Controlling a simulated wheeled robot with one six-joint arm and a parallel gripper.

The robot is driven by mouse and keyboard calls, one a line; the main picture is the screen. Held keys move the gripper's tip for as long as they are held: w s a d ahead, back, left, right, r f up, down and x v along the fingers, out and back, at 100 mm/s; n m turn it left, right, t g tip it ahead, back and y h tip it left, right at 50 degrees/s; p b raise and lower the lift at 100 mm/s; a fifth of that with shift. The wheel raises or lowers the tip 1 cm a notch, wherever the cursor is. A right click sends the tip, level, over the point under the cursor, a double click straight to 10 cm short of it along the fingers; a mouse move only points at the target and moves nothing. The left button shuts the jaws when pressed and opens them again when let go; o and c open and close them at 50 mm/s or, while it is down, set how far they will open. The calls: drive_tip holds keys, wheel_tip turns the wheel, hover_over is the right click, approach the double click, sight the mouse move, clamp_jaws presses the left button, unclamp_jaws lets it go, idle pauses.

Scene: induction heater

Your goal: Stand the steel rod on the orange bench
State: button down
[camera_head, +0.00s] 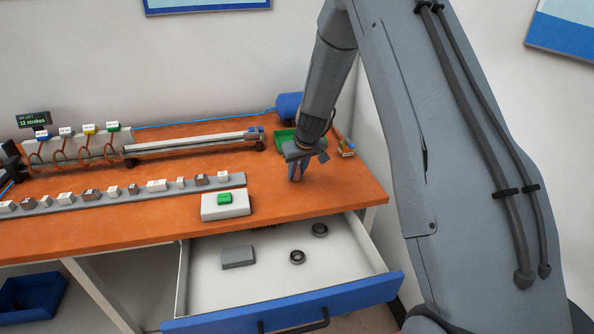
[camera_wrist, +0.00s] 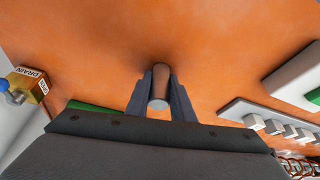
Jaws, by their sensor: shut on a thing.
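The steel rod (camera_wrist: 160,82) is a short grey cylinder between the two fingers of my gripper (camera_wrist: 161,98) in the wrist view. My gripper is shut on it, and one round end of the rod faces the wrist camera. In the head view my gripper (camera_head: 297,172) points down at the right part of the orange bench (camera_head: 310,203). The rod is mostly hidden by the fingers there. I cannot tell whether its lower end touches the bench top.
A white box with a green button (camera_head: 225,206) sits at the bench's front edge. The blue-fronted drawer (camera_head: 285,303) below is open, with a grey block (camera_head: 238,257) and two dark rings inside. A green tray (camera_head: 284,137) and a drain box (camera_wrist: 27,84) stand near the gripper.

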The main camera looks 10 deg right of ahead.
drive_tip(key=c, duration=1.5)
unclamp_jaws()
drive_tip(key=shift+c, duration=0.2)
drive_tip(key=shift+s+r, duration=0.15)
drive_tip(key=shift+r, duration=0.4)
drive_tip(key=s+b+v, duration=0.1)
drive_tip(key=b+v, duration=0.2)
drive_tip(key=v, duration=0.8)
drive_tip(key=s+f+m+g+h, duration=0.1)
drive_tip(key=s+f+m+g, duration=0.1)
drive_tip(key=s, duration=2.8)
drive_tip(key=shift+s+a+f+m+g, duration=0.3)
drive_tip(key=shift+s+a+f+g, duration=0.1)
drive_tip(key=shift+g, duration=0.3)
drive_tip(key=shift+r, duration=0.1)
